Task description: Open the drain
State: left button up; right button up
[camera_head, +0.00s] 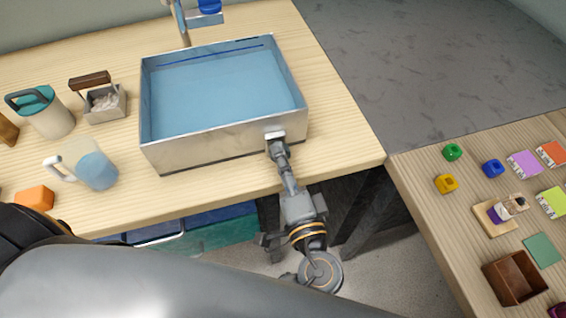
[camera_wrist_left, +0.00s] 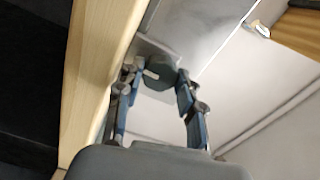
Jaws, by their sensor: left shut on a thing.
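A metal basin (camera_head: 205,143) filled with blue water stands on the wooden table. My left gripper (camera_head: 276,143) is at the lower right of its front wall, by a small pale fitting (camera_head: 274,134). In the left wrist view the two fingers of my left gripper (camera_wrist_left: 156,88) close on a dark grey-green rounded knob (camera_wrist_left: 160,73) in front of the basin wall (camera_wrist_left: 220,62). I take this knob to be the drain's; its seat is partly hidden. My right gripper is not in view.
A faucet (camera_head: 183,22) stands behind the basin. A clear mug (camera_head: 92,168), a teal-lidded jug (camera_head: 45,113) and a small metal holder (camera_head: 101,103) stand to the left. The table's front edge runs below my gripper. A second table (camera_head: 425,215) with small coloured items is at right.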

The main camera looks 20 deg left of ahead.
pick_arm(q)
jog(key=shift+r, duration=0.1)
dwell(0.3)
jog(key=o, duration=1.2)
jog(key=shift+w, duration=0.1)
jog(key=shift+c, duration=0.2)
jog(key=shift+f, duration=0.2)
